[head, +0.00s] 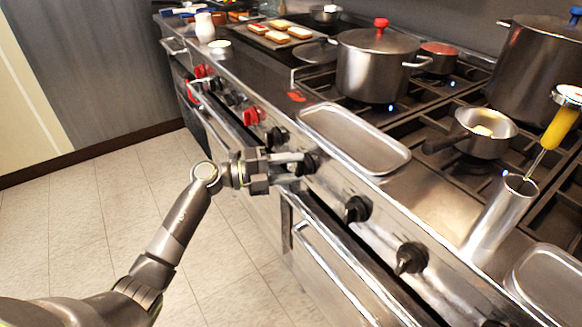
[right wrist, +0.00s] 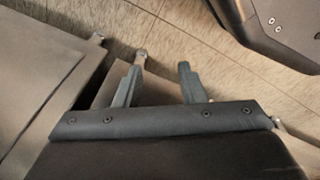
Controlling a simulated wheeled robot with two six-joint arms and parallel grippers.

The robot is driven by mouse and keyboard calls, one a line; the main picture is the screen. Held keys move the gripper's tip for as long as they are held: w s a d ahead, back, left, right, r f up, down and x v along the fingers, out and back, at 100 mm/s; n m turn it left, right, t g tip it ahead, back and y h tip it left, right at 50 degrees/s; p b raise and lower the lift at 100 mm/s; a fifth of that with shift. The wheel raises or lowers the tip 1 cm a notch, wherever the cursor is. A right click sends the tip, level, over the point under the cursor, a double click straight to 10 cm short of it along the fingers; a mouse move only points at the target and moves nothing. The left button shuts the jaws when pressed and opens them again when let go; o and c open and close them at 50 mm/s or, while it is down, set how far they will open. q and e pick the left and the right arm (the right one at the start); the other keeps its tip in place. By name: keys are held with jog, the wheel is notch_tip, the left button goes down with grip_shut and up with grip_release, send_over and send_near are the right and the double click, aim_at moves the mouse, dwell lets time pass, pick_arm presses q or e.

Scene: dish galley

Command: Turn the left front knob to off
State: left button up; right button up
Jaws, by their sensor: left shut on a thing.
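My left gripper (head: 293,163) reaches the stove's front panel from the left. It is shut on a black knob (head: 311,163), and its fingers hide part of that knob, so I cannot tell its exact angle. Another black knob (head: 278,137) is just beyond it along the panel. Two more black knobs, one nearer (head: 357,209) and one nearest (head: 411,259), are to the right. A red knob (head: 252,115) is farther along. My right gripper (right wrist: 158,80) is open and empty in the right wrist view, with floor tiles behind its fingers.
A metal tray (head: 375,163) lies on the ledge above the held knob. A large pot (head: 375,75) and a small pan (head: 485,145) stand on the burners. A metal cylinder (head: 492,225) holds a yellow-handled tool. Oven handles stick out below the panel. The floor at left is clear.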

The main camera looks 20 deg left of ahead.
pick_arm(q)
jog(key=o, duration=1)
jog(key=b+v, duration=0.1)
jog(key=v, duration=1.6)
jog(key=shift+a, duration=0.25)
pick_arm(e)
jog(key=shift+w+a+r, duration=0.3)
jog(key=shift+r, duration=0.3)
jog(key=shift+w+a+r, duration=0.25)
jog(key=shift+r, duration=0.35)
jog(key=shift+w+d, duration=0.15)
